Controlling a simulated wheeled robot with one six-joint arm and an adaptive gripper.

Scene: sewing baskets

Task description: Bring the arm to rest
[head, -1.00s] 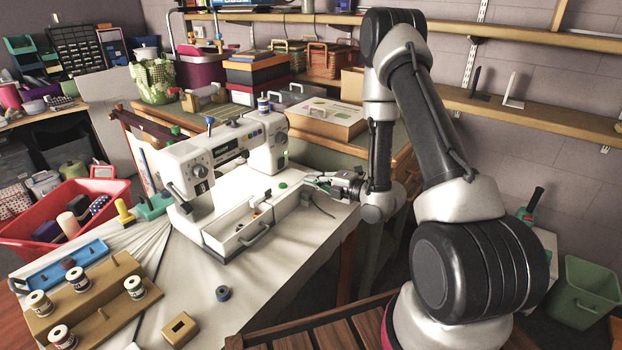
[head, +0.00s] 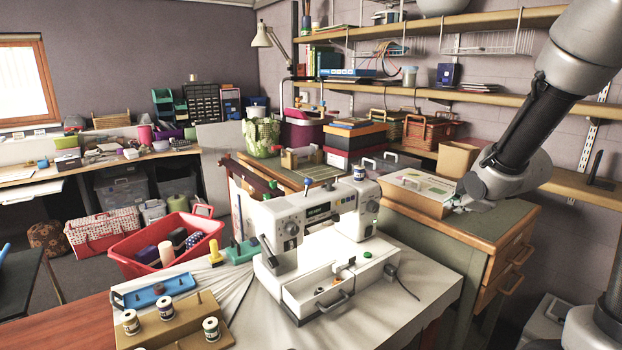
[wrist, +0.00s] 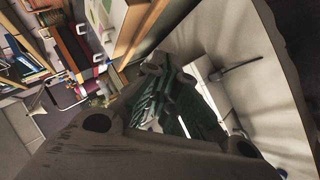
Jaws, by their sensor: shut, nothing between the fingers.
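My gripper (head: 453,204) shows small and partly hidden at the end of my arm, at the right of the head view. It appears in front of the flat patterned box (head: 408,201) on the bench; whether it touches the box I cannot tell. In the wrist view my gripper (wrist: 172,98) shows its dark green fingers close up, shut with nothing held. My arm comes down from the upper right corner of the head view.
Wall shelves (head: 455,98) run behind my arm. The green-topped bench (head: 460,232) has free room at its right.

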